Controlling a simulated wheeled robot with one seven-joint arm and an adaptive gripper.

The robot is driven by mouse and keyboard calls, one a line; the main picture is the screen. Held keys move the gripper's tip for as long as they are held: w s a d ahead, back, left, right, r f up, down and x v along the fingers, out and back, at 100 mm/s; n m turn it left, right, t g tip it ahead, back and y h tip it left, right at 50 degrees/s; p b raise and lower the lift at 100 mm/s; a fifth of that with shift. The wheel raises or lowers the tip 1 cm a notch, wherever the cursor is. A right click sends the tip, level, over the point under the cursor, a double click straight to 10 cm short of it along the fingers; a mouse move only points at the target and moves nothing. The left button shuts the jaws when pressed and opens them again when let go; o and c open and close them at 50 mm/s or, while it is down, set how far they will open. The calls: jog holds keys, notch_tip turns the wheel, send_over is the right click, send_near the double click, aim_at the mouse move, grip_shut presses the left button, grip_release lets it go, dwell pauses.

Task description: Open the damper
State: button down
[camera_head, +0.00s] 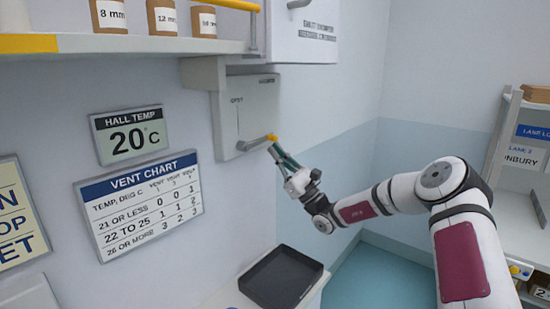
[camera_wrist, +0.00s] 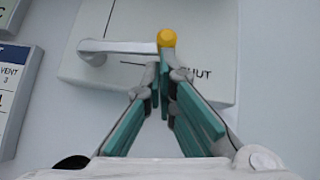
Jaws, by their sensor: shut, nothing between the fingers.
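The damper is a pale grey wall panel (camera_head: 262,95) with a slot, marked OPEN near its top in the head view. The wrist view shows the panel (camera_wrist: 215,30) with SHUT printed near its lower edge, partly covered by a finger. A grey lever (camera_head: 252,145) with a yellow tip (camera_head: 272,138) sits low on the panel, by the SHUT end. In the wrist view the lever (camera_wrist: 120,47) runs sideways to its yellow tip (camera_wrist: 167,38). My gripper (camera_head: 276,150) is shut and empty. Its fingertips (camera_wrist: 163,68) are just below the yellow tip; I cannot tell whether they touch.
The hall display (camera_head: 130,135) reads 20 °C. The vent chart (camera_head: 140,205) hangs below it. A shelf (camera_head: 130,44) with small labelled boxes is above and left of the panel. A black tray (camera_head: 281,278) lies below. A shelf unit (camera_head: 510,110) stands at the right.

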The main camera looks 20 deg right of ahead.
jog(key=r+n+g+y, duration=0.1)
jog(key=n+g, duration=0.1)
jog(key=n, duration=0.1)
jog(key=r+n+g+y+b, duration=0.1)
jog(key=n+g, duration=0.2)
jog(key=n, duration=0.1)
jog(key=r+n+g+y+b, duration=0.1)
jog(key=r+n+g, duration=0.1)
jog(key=n+g, duration=0.1)
jog(key=shift+w+d+n+y, duration=0.25)
jog(key=shift+d+n+y, duration=0.05)
jog(key=shift+y, duration=0.1)
jog(key=r+n+g, duration=0.1)
jog(key=r+n+g+b, duration=0.1)
jog(key=n+g, duration=0.1)
jog(key=r+n+g+b, duration=0.1)
jog(key=n, duration=0.1)
jog(key=shift+s+a+g, duration=0.2)
jog(key=shift+a+g, duration=0.1)
jog(key=s+a+r+n+g+h, duration=0.2)
jog(key=a+r+n+g+h, duration=0.1)
jog(key=n, duration=0.4)
jog(key=shift+s+a+r+n+g+h+b, duration=0.4)
jog(key=shift+r+h, duration=0.45)
jog(key=shift+h, duration=0.35)
jog(key=shift+d, duration=0.1)
